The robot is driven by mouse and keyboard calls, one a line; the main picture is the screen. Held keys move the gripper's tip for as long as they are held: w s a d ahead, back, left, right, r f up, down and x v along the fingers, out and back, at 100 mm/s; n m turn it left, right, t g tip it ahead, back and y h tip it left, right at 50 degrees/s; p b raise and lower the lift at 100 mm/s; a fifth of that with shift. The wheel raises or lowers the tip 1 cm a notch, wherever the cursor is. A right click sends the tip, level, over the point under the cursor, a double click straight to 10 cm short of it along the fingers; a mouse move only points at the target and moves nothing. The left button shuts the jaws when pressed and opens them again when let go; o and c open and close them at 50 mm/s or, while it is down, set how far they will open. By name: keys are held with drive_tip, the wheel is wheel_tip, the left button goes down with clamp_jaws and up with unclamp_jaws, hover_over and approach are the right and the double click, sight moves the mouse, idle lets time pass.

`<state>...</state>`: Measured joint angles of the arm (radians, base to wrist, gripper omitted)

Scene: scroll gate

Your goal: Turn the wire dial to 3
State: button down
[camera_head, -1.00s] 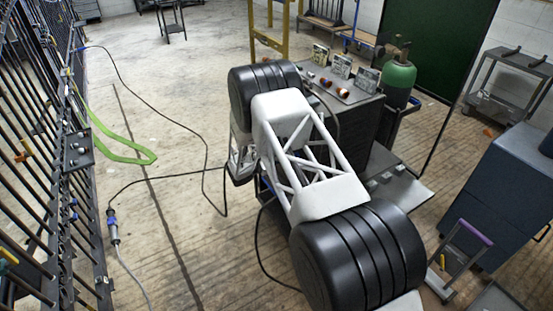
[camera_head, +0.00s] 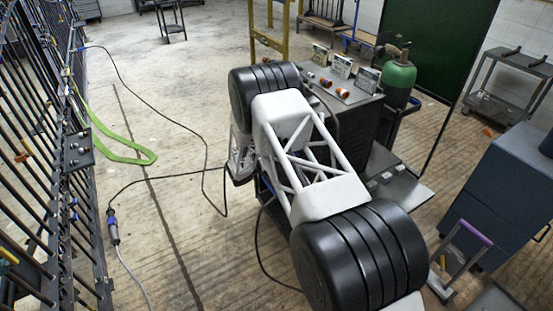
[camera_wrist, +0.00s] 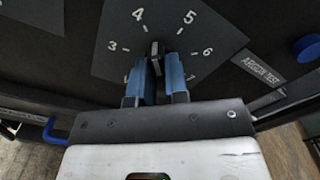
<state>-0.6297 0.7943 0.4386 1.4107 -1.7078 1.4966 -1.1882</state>
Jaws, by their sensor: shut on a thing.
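In the wrist view, the wire dial (camera_wrist: 154,50) is a small dark knob with a pale tip, on a dark grey plate (camera_wrist: 165,22) with white numbers. The 3 (camera_wrist: 112,46) is left of the knob, 4 and 5 are above it, and 6 is to the right. Marks lower down are partly hidden by the fingers. My gripper (camera_wrist: 156,72) has its blue fingers shut on the knob. The knob points roughly up the picture, between 4 and 5; its exact setting is hard to tell. In the head view, my arm hides the dial and fingertips.
A blue handle (camera_wrist: 55,131) is at lower left. In the head view, a bench (camera_head: 345,92) with cards stands beyond my arm, near a green cylinder (camera_head: 398,80).

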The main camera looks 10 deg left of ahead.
drive_tip(key=n, duration=1.2)
idle(0.4)
drive_tip(key=c, duration=1.1)
unclamp_jaws()
drive_tip(key=shift+a, duration=0.1)
drive_tip(key=shift+v, duration=3.8)
